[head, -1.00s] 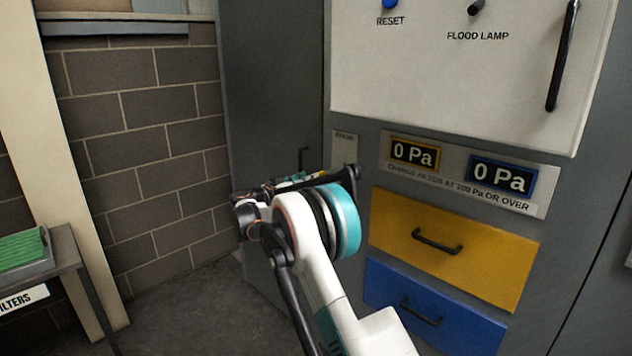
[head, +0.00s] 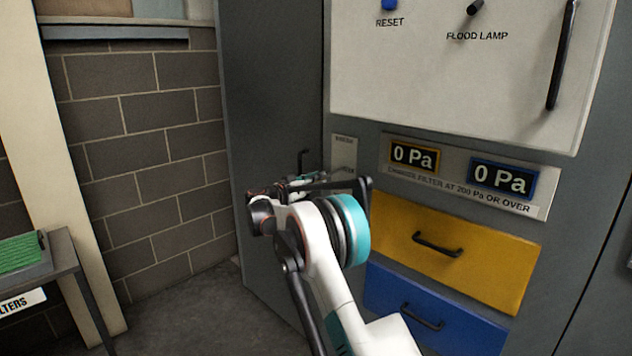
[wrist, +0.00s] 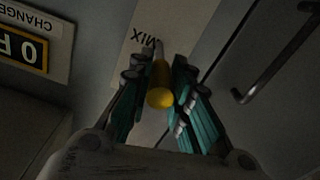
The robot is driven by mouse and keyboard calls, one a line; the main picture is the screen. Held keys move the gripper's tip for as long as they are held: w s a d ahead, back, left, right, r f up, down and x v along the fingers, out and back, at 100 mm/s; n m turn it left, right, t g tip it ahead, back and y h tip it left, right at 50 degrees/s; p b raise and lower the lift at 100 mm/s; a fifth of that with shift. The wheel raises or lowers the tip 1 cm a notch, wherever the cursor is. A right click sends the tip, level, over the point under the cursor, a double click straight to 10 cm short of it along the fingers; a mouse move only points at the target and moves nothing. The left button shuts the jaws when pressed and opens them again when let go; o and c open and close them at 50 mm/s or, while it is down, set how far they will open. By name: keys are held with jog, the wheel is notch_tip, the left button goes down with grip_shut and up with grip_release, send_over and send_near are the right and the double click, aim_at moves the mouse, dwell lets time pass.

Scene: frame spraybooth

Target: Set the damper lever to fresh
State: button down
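The damper lever's yellow knob (wrist: 160,96) is in the middle of the wrist view, between the two teal-padded fingers of my gripper (wrist: 160,72). The fingers are close on either side of it; whether they press on it is unclear. Its pale label plate (wrist: 150,20) shows the word MIX upside down, close to the lever. In the head view, the top of the plate (head: 343,140) has small lettering that looks like FRESH. My arm hides the lever and most of my gripper there.
Right of the plate are two pressure displays (head: 414,155) reading 0 Pa, above yellow (head: 480,255) and blue (head: 450,320) drawers. A dark vertical handle (head: 303,162) stands to the left; it also shows in the wrist view (wrist: 275,75). A side table (head: 62,255) is far left.

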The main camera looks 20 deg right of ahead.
jog(key=shift+r, duration=0.1)
jog(key=shift+r+y+p, duration=0.6)
jog(key=shift+r+p, duration=0.3)
jog(key=shift+p, duration=0.35)
jog(key=r+y+p, duration=0.1)
jog(key=p, duration=0.1)
jog(key=r+g+y+p, duration=0.1)
jog(key=r+p, duration=0.1)
jog(key=d+r+y+p, duration=0.1)
jog(key=p, duration=0.1)
jog(key=shift+w+d+r+g+p, duration=0.1)
jog(key=shift+w+r+g+p, duration=0.2)
jog(key=shift+p, duration=0.1)
jog(key=r+y+p, duration=0.1)
jog(key=d+y+p, duration=0.1)
jog(key=p, duration=0.1)
jog(key=shift+w+r+g, duration=0.15)
jog(key=shift+r+g, duration=0.2)
jog(key=shift+g, duration=0.05)
jog(key=shift+w+d+r+y+p, duration=0.15)
jog(key=shift+d+r+y+p, duration=0.45)
jog(key=shift+p, duration=0.7)
jog(key=shift+a+f, duration=0.15)
